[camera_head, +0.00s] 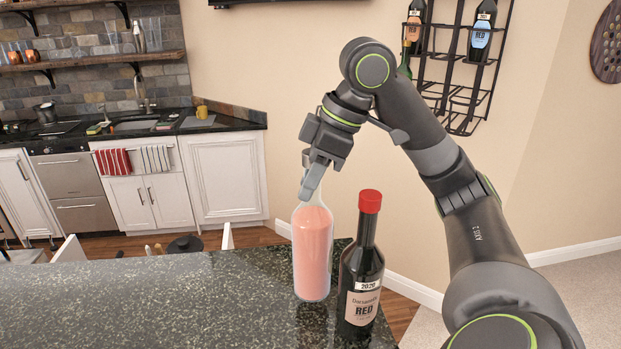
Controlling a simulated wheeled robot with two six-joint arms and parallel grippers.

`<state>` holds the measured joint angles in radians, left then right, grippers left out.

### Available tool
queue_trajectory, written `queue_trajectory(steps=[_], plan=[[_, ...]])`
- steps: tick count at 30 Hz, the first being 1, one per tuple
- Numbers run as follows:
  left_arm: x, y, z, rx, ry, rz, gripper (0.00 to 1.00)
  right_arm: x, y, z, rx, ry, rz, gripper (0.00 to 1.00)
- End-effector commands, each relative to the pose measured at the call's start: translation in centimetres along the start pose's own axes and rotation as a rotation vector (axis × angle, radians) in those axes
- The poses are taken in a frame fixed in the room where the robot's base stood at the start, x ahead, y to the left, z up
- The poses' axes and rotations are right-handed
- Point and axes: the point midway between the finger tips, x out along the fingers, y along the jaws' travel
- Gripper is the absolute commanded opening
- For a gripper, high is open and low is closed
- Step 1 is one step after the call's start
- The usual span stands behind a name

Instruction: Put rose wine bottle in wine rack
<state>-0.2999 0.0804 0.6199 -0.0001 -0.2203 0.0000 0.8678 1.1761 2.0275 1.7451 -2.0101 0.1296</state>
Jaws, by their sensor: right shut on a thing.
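The rose wine bottle (312,252), clear with pink wine, stands upright at the right end of the dark counter. My right gripper (314,178) is shut on its neck from above and hides the bottle's top. The wine rack (452,100), black metal wire, hangs on the beige wall at the upper right. It holds several dark bottles in its upper part, and its lower slots look empty. My left gripper is out of view.
A dark red wine bottle (362,268) with a red cap stands close to the right of the rose bottle. The speckled stone counter (150,300) is clear on the left. Kitchen cabinets (222,178) and shelves (90,60) stand farther back.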

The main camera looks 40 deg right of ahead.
Motion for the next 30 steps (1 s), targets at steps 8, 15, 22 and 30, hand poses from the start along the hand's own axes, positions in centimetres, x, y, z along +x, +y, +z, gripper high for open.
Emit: queue_trajectory(steps=[8,15,22,30], plan=[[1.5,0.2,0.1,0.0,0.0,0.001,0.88,1.3,0.0,0.5,0.0,0.003,0.002,0.0],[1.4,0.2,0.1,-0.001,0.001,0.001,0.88,3.2,0.0,1.4,0.0,0.001,0.002,0.0],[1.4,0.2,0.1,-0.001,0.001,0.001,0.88,3.3,0.0,1.4,-0.001,0.003,0.003,0.0],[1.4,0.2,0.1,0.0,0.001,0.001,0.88,3.6,0.0,1.5,0.0,0.0,0.0,0.42]])
